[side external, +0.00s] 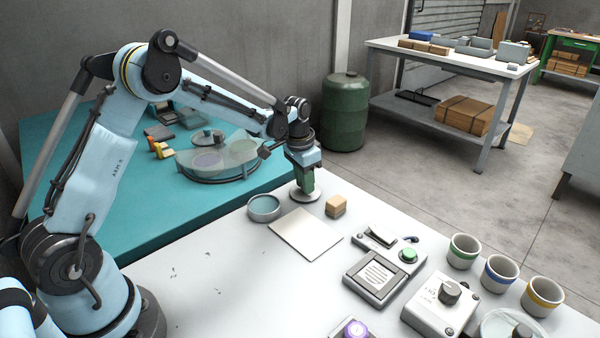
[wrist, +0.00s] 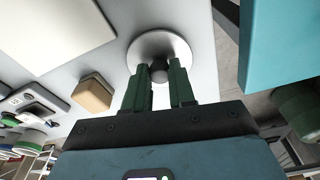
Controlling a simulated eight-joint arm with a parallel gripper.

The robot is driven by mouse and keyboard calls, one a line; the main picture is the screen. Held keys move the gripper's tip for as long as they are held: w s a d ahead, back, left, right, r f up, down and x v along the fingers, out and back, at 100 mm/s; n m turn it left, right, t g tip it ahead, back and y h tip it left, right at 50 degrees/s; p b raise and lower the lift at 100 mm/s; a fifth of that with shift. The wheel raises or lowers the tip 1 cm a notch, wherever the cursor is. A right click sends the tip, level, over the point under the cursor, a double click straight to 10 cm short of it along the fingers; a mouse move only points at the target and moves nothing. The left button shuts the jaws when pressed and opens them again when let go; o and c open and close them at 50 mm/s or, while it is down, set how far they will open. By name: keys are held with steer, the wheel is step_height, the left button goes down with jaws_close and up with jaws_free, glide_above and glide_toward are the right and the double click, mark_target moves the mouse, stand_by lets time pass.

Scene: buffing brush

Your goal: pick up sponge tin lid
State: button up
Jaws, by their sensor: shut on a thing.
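The sponge tin lid (side external: 307,194) is a round pale grey disc with a small knob. My gripper (side external: 304,182) is directly above it, fingers pointing down. In the wrist view the lid (wrist: 160,42) lies just past the green fingertips, and its dark knob sits between them. My gripper (wrist: 161,75) is shut on that knob. I cannot tell whether the lid touches the table or is slightly raised. A round open tin (side external: 264,208) with a teal inside stands to the left of the lid.
A tan block (side external: 336,206) stands close to the right of the lid, and a white square plate (side external: 305,235) lies in front. Grey control boxes (side external: 378,275) and several striped cups (side external: 500,271) occupy the right. A glass-covered tray (side external: 215,160) is on the teal table behind.

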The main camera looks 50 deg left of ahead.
jaws_close()
steer(key=shift+r, duration=0.15)
steer(key=shift+r, duration=0.3)
steer(key=r, duration=0.3)
steer(key=shift+s+d+r, duration=0.15)
steer(key=shift+d+r, duration=0.25)
steer(key=s+d+r, duration=0.4)
steer(key=d+r, duration=0.2)
steer(key=d, duration=0.3)
steer(key=s+a+f+n, duration=0.1)
steer(key=s+a+n, duration=0.6)
steer(key=a, duration=0.4)
steer(key=shift+m+y, duration=0.3)
steer(key=shift+m, duration=0.2)
steer(key=shift+s+a+f, duration=0.1)
steer(key=shift+s+f, duration=0.1)
steer(key=shift+f, duration=1.45)
steer(key=shift+s+f, duration=0.15)
steer(key=shift+f, duration=1.5)
steer(key=shift+f, duration=0.15)
